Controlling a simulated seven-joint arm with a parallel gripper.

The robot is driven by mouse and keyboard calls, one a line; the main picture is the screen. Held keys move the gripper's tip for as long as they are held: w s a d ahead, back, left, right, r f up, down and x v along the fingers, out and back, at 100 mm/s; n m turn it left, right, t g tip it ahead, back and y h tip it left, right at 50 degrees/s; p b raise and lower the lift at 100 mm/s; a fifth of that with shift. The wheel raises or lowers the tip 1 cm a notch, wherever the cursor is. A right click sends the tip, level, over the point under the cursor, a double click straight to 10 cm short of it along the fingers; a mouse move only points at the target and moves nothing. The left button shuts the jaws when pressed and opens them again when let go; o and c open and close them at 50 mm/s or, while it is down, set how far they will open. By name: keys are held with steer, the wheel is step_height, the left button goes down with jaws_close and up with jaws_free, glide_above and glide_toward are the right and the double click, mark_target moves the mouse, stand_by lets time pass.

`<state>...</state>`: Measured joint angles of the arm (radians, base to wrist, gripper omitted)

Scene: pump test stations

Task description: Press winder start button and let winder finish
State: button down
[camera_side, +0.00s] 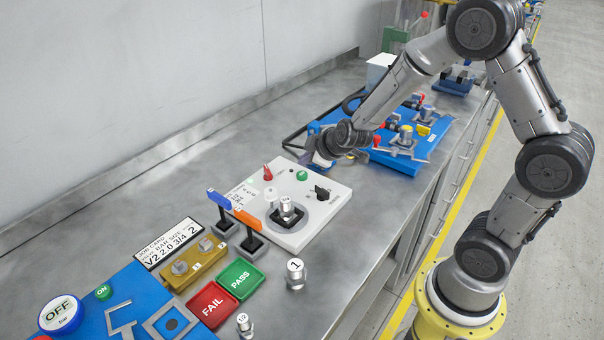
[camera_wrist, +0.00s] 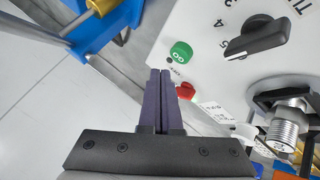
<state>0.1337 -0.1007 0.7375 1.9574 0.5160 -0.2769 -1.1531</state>
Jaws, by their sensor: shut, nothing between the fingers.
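The winder looks to be the white panel (camera_side: 330,216) in the middle of the bench. It carries a green button (camera_side: 302,175), a red control (camera_side: 267,173), a black dial knob (camera_side: 322,192) and a black-jawed chuck with a metal fitting (camera_side: 286,207). In the wrist view the green button (camera_wrist: 181,52) lies just beyond and right of my fingertips, and the red control (camera_wrist: 185,91) is beside the fingers on the right. My gripper (camera_wrist: 160,73) is shut and empty, over the panel's far edge. I cannot tell its exact height; no contact with the button shows.
A blue station (camera_side: 405,140) with fixtures stands behind the panel. In front are blue and orange flags (camera_side: 234,207), green PASS (camera_side: 240,279) and red FAIL (camera_side: 212,304) pads, a brown block (camera_side: 194,262) and a loose fitting (camera_side: 295,273). Bare bench lies along the wall.

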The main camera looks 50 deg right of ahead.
steer(key=shift+f, duration=0.6)
steer(key=shift+f, duration=0.15)
stand_by(1.6)
steer(key=shift+f, duration=0.25)
